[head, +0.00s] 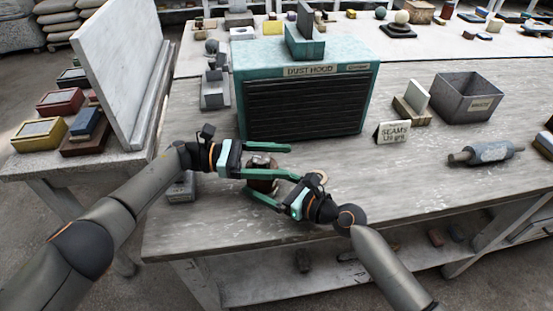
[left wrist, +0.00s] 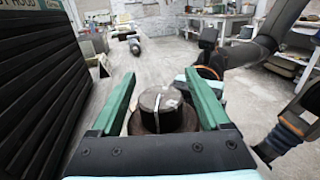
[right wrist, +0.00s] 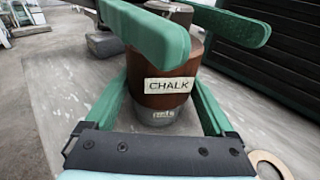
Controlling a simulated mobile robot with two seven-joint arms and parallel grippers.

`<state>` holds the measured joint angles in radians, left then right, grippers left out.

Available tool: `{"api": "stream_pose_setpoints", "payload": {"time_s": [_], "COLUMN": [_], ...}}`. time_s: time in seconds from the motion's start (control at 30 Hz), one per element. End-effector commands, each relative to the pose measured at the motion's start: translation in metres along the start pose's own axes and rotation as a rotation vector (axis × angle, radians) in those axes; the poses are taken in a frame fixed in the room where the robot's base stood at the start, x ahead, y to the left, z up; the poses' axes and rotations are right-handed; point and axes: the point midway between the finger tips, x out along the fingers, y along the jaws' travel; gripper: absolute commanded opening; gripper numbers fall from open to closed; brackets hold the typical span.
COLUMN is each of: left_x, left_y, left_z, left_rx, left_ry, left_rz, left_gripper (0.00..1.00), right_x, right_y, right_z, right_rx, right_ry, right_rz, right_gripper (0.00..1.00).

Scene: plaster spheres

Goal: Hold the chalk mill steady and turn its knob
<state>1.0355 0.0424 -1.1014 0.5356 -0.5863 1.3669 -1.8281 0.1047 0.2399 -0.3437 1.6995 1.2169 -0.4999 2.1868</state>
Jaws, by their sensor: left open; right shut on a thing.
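The chalk mill (head: 262,186) stands upright near the table's front edge, before the dust hood. In the right wrist view its brown body (right wrist: 180,68) bears a CHALK label, above a grey lower part. My right gripper (head: 252,179) is shut on the body, a finger on each side. The dark round knob (left wrist: 157,103) with a pale stripe shows in the left wrist view. My left gripper (head: 292,163) is open at the mill's top, its fingers on either side of the knob with gaps visible. My left fingers hide part of the top in the right wrist view.
The teal dust hood (head: 305,108) stands close behind the grippers. A tan ring (head: 322,178) lies beside my right gripper. A sign card (head: 393,132), a grey bin (head: 470,97) and a roller (head: 486,152) are to the right. The table's front right is clear.

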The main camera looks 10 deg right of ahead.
Motion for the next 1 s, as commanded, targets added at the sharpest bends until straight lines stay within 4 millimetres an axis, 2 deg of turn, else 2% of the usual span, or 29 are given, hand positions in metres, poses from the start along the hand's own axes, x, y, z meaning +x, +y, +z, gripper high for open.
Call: {"api": "stream_pose_setpoints", "payload": {"time_s": [0.17, 0.5, 0.6, 1.0], "left_x": [-0.005, -0.059, -0.069, -0.076], "left_y": [0.0, 0.001, 0.0, 0.0], "left_z": [0.0, 0.0, 0.0, 0.0], "left_rx": [0.0, -0.001, 0.0, 0.001], "left_ry": [0.001, 0.001, 0.0, -0.001], "left_rz": [0.002, 0.003, 0.002, 0.0], "left_gripper": [0.8, 0.8, 0.8, 0.8], "right_x": [0.0, 0.0, -0.001, -0.001], "right_y": [-0.001, -0.002, -0.002, -0.002], "right_z": [-0.001, -0.001, -0.001, -0.001], "right_rx": [0.001, 0.001, 0.0, 0.0], "right_ry": [0.002, 0.002, 0.002, 0.002], "right_rz": [-0.002, -0.004, -0.004, -0.004], "right_gripper": [0.31, 0.31, 0.31, 0.31]}}
